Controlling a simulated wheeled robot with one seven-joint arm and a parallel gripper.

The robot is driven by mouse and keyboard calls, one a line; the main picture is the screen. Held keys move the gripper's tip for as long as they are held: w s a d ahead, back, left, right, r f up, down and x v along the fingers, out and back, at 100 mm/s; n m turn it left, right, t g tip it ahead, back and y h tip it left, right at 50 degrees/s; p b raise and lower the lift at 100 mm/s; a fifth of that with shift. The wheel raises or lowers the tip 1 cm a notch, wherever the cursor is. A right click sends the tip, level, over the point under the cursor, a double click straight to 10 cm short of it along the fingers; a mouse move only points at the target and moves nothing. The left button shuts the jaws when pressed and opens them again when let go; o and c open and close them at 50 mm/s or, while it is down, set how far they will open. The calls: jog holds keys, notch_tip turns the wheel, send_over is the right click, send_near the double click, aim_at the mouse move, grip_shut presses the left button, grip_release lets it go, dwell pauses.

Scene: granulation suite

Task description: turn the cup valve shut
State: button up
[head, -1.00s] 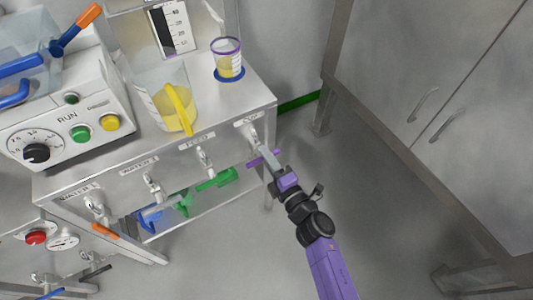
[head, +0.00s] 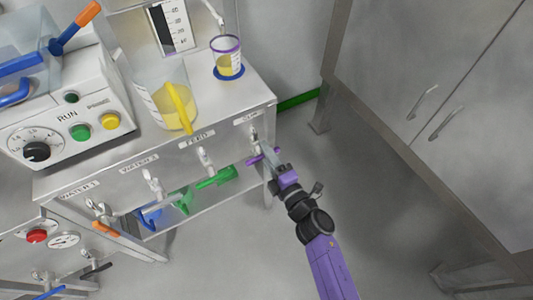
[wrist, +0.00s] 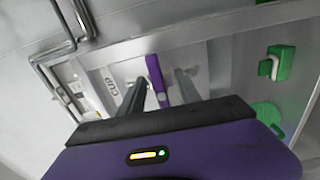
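The cup valve's purple lever (head: 262,156) lies crosswise under the valve's metal body (head: 254,138) at the right end of the bench front. In the wrist view the purple lever (wrist: 156,78) stands between my two grey fingers, beside the CUP label (wrist: 110,82). My gripper (wrist: 161,92) is open around it, with a visible gap on each side. In the head view my gripper (head: 267,152) overlaps the lever, so contact cannot be judged there. The cup (head: 228,60), with a purple rim and yellow liquid, stands on a blue ring on the bench top.
A jug with a yellow handle (head: 180,105) stands left of the cup. Other valves line the bench front, including one with a green lever (head: 217,177). A white control box (head: 65,120) sits at left. A grey cabinet (head: 430,110) stands at right, with open floor between.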

jog(key=shift+s, duration=0.1)
jog(key=p+v, duration=0.2)
jog(key=v, duration=0.5)
jog(key=shift+s+d, duration=0.25)
